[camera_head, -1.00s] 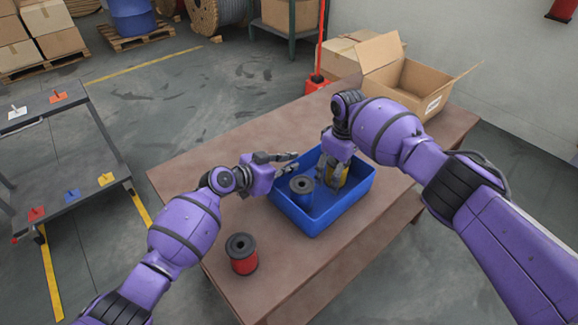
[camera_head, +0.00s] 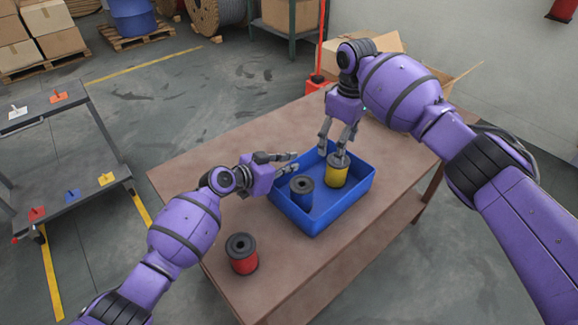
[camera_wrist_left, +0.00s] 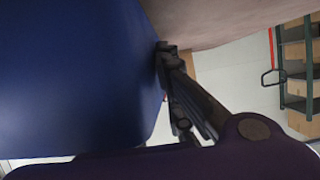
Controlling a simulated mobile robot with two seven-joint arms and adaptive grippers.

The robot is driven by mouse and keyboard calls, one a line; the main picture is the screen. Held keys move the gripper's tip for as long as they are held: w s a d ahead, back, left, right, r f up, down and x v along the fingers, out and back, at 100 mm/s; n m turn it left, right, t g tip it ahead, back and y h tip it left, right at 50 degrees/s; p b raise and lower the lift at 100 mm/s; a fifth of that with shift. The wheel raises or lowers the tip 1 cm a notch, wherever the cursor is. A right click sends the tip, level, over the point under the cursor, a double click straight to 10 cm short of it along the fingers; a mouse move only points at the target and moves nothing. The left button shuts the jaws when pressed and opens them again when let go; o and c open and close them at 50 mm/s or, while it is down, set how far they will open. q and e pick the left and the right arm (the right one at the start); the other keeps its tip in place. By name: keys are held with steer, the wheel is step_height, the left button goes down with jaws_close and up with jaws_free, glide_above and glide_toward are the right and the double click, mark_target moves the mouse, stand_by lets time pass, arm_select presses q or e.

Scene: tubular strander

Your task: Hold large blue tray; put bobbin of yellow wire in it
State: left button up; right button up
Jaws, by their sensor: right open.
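The large blue tray (camera_head: 338,211) sits on the brown table. A bobbin of yellow wire (camera_head: 336,174) stands upright inside it, toward the back right. A bobbin of blue wire (camera_head: 301,195) stands in the tray at the left. My left gripper (camera_head: 296,162) has its fingers on either side of the tray's back-left rim and is shut on it. In the left wrist view the tray wall (camera_wrist_left: 75,75) fills the left, with one finger against its edge. My right gripper (camera_head: 332,148) is open, pointing down just above the yellow bobbin, apart from it.
A bobbin of red wire (camera_head: 242,254) stands on the table (camera_head: 215,165) in front of the tray. An open cardboard box (camera_head: 425,75) is at the table's back right, partly behind my right arm. A grey cart (camera_head: 70,125) stands at the left. The table's back-left part is clear.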

arm_select(q)
steer(key=o, duration=0.4)
steer(key=shift+o, duration=0.2)
steer(key=v, duration=1.2)
steer(key=shift+a, duration=0.1)
